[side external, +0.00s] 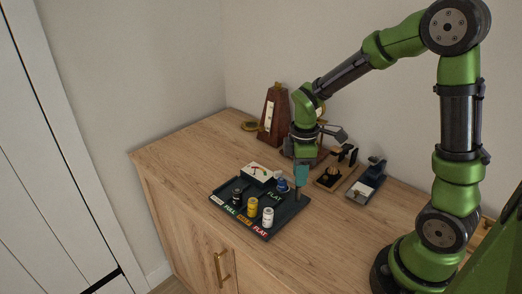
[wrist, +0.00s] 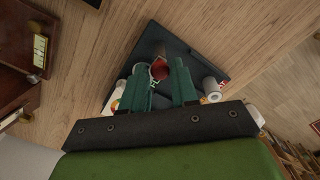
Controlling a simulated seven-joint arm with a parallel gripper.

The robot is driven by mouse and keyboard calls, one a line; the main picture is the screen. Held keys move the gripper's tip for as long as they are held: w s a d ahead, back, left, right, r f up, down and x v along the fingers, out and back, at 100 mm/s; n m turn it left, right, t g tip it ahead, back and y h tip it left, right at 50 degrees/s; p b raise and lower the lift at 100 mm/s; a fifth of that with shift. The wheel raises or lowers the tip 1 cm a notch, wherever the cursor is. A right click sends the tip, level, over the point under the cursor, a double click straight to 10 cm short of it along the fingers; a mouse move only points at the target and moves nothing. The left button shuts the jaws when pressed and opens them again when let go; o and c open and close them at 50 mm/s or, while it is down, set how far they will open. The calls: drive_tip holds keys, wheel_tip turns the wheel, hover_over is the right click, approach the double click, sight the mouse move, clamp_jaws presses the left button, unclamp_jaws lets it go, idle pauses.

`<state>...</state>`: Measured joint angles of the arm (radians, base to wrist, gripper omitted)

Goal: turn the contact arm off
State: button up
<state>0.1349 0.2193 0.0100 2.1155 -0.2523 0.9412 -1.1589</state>
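A dark tray (side external: 262,232) on the cabinet top has coloured labels, including FULL and FLAT. Several small cylinders stand in it: black (side external: 237,197), yellow (side external: 251,205) and white (side external: 267,217). A white box with a dial-like face (side external: 258,172) sits at its back, and a small blue piece (side external: 283,185) near its back right. I cannot tell which part is the contact arm. My gripper (side external: 300,178) points down over the tray's back right. In the wrist view its teal fingers (wrist: 157,76) are apart, with a red piece (wrist: 159,69) between or just below the tips; contact is unclear.
A wooden metronome (side external: 272,115) stands at the back. A wooden-based device with brass parts (side external: 333,174) and a grey device (side external: 366,187) stand right of the tray. The cabinet top (side external: 185,165) is clear on the left.

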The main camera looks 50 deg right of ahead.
clamp_jaws()
drive_tip(key=shift+m, duration=0.3)
drive_tip(key=m, duration=0.3)
drive_tip(key=shift+m, duration=0.4)
drive_tip(key=m, duration=0.3)
drive_tip(key=shift+m, duration=0.3)
drive_tip(key=m, duration=0.5)
drive_tip(key=shift+m, duration=0.3)
drive_tip(key=m, duration=0.4)
drive_tip(key=shift+m, duration=0.3)
